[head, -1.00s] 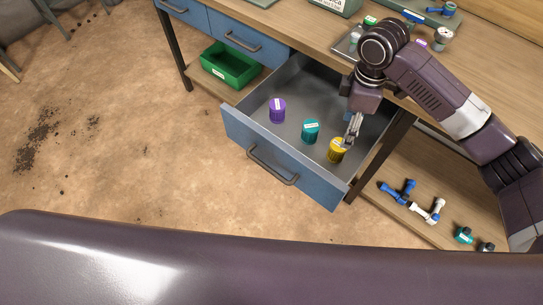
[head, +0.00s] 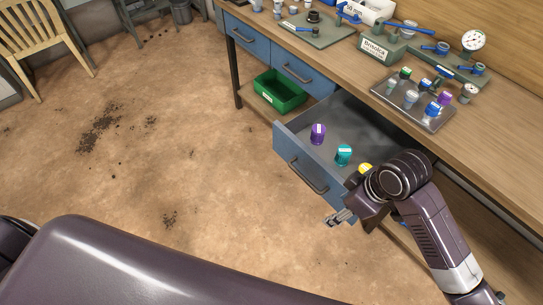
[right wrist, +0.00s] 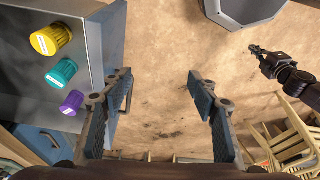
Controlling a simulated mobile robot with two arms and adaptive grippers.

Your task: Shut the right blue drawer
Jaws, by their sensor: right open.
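The right blue drawer (head: 292,160) is pulled out from under the bench. It holds a purple cap (head: 318,133), a teal cap (head: 344,154) and a yellow cap (head: 365,168) partly hidden by my right arm. My right gripper (head: 338,217) is open and empty, in front of the drawer's near right corner. In the right wrist view, my right gripper (right wrist: 160,82) has one finger overlapping the drawer front (right wrist: 114,45); I cannot tell if they touch. My left gripper (right wrist: 257,50) shows small at upper right there, its jaws unclear.
A closed blue drawer (head: 303,73) is left of the open one. A green bin (head: 280,92) sits on the lower shelf. A grey tray (head: 385,88) of fittings stands on the bench. The floor (head: 190,150) before the drawer is clear.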

